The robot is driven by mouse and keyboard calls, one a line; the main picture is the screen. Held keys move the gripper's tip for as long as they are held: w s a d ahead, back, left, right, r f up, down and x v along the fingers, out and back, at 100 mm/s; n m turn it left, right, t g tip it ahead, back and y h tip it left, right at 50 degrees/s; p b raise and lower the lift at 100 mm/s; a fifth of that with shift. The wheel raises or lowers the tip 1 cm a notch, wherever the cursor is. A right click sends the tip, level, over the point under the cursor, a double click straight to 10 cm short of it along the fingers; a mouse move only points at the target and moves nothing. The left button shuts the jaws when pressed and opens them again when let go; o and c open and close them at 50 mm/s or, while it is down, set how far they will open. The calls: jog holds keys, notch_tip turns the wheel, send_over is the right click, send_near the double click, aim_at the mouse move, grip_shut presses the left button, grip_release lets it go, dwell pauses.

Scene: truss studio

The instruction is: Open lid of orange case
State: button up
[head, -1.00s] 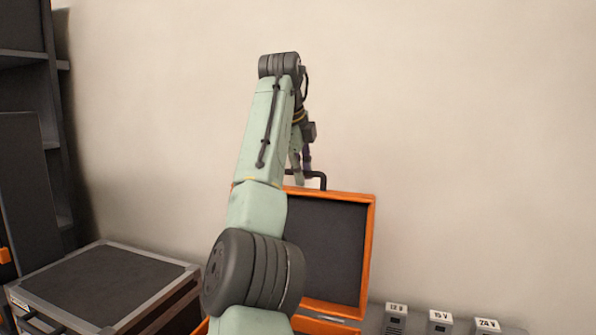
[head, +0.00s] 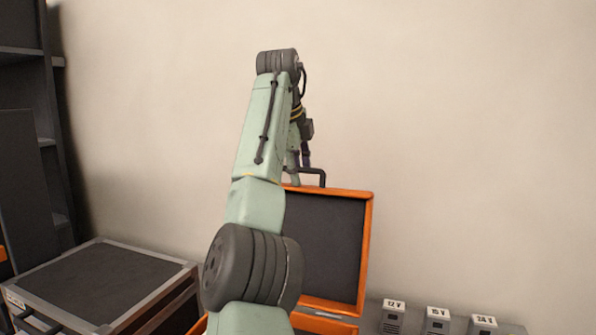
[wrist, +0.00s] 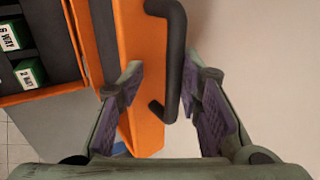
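The orange case's lid (head: 368,240) stands raised in the head view, its dark inner panel facing me. In the wrist view the lid's orange edge (wrist: 140,60) runs down the middle, with the black handle (wrist: 176,60) on its outer side. My gripper (wrist: 163,90) is open, its purple-padded fingers apart on either side of the handle's lower end and the lid edge. I cannot tell whether a finger touches the lid. In the head view my arm hides the gripper's tips and much of the case.
Green labelled boxes (wrist: 30,72) sit in the case at left in the wrist view. A dark trunk (head: 100,280) stands left of the case. Labelled power units (head: 438,318) stand to its right. A pale wall is behind; dark shelving is at far left.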

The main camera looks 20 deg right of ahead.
jog(key=shift+v, duration=1.55)
jog(key=shift+a+r, duration=0.4)
jog(key=shift+a, duration=0.1)
jog(key=shift+s+a, duration=0.1)
jog(key=shift+s, duration=0.1)
jog(key=s+a, duration=0.5)
jog(key=s, duration=0.4)
jog(key=shift+s+a+f, duration=0.15)
jog(key=shift+a+f, duration=0.25)
jog(key=shift+f, duration=0.05)
